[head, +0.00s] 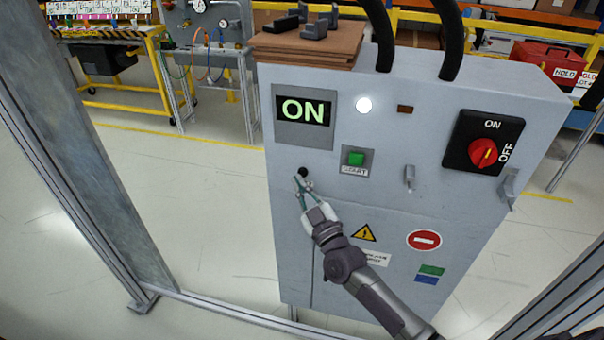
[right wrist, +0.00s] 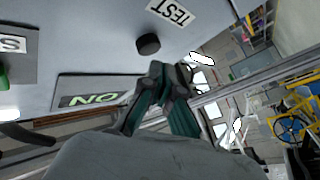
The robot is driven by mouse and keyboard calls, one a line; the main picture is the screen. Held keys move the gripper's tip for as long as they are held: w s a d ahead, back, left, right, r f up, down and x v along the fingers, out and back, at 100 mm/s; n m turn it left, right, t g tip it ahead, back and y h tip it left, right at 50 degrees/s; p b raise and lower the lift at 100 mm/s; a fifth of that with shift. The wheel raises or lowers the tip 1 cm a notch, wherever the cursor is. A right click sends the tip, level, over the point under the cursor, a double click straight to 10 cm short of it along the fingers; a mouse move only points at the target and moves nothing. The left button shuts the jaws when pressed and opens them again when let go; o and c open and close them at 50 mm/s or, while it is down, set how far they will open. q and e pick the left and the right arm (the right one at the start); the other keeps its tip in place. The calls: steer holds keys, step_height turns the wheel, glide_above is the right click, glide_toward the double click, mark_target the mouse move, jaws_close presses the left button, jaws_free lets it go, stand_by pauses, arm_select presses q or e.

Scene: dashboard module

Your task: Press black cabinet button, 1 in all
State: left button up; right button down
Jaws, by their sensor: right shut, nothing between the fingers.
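The black cabinet button (head: 303,172) is a small round knob on the front of the grey cabinet (head: 290,240), below the lit ON display (head: 303,111). My right gripper (head: 304,184) is shut and empty, its tips just below the button in the head view. In the right wrist view the button (right wrist: 148,43) stands out from the panel, close to the tips of my right gripper (right wrist: 162,72). I see a small gap there; contact cannot be made out. The display (right wrist: 98,98) reads upside down in that view. My left gripper is not in view.
On the cabinet front are a green START button (head: 356,158), a white lit lamp (head: 364,105) and a red rotary switch (head: 482,153). A TEST label (right wrist: 172,11) is near the black button. Metal frame posts (head: 90,150) stand left. Clear floor (head: 200,200) lies left of the cabinet.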

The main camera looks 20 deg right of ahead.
steer(key=shift+w, duration=0.1)
stand_by(0.7)
steer(key=shift+w+d, duration=0.2)
steer(key=shift+w, duration=0.05)
steer(key=shift+w+d, duration=0.25)
steer(key=shift+w, duration=0.1)
stand_by(0.8)
steer(key=shift+s+r, duration=0.1)
steer(key=shift+s+a+p, duration=0.35)
steer(key=shift+s+a, duration=0.1)
steer(key=shift+s, duration=0.15)
steer(key=s+a+p, duration=0.1)
steer(key=s+a, duration=0.1)
steer(key=s+p, duration=0.1)
steer(key=s, duration=0.1)
steer(key=shift+s+a+p, duration=0.1)
steer(key=shift+a+p, duration=0.25)
steer(key=shift+a, duration=0.05)
